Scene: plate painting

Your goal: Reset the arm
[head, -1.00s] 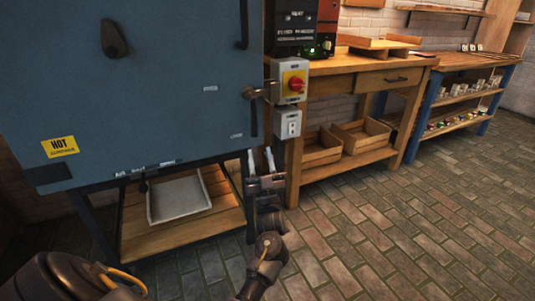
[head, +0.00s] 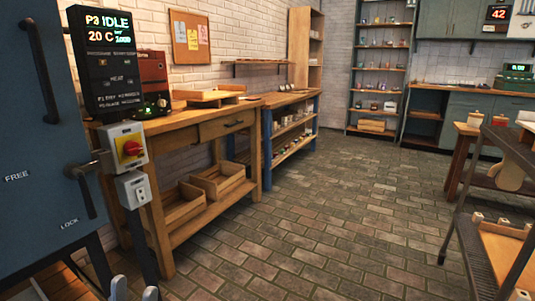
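My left gripper (head: 134,291) shows only as two pale fingertips at the bottom left edge of the head view. The tips stand apart with nothing visible between them, so it looks open and empty. The rest of my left arm is below the picture. The fingertips are below the blue kiln (head: 35,150) and its door handle (head: 85,180), which sits by the FREE and LOCK marks. My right gripper is not in view.
A wooden workbench (head: 213,115) with crates (head: 221,180) on its lower shelf stands right of the kiln. A switch box (head: 128,148) hangs at its near end. A dark-framed rack (head: 485,250) stands at right. The brick floor (head: 320,220) between is clear.

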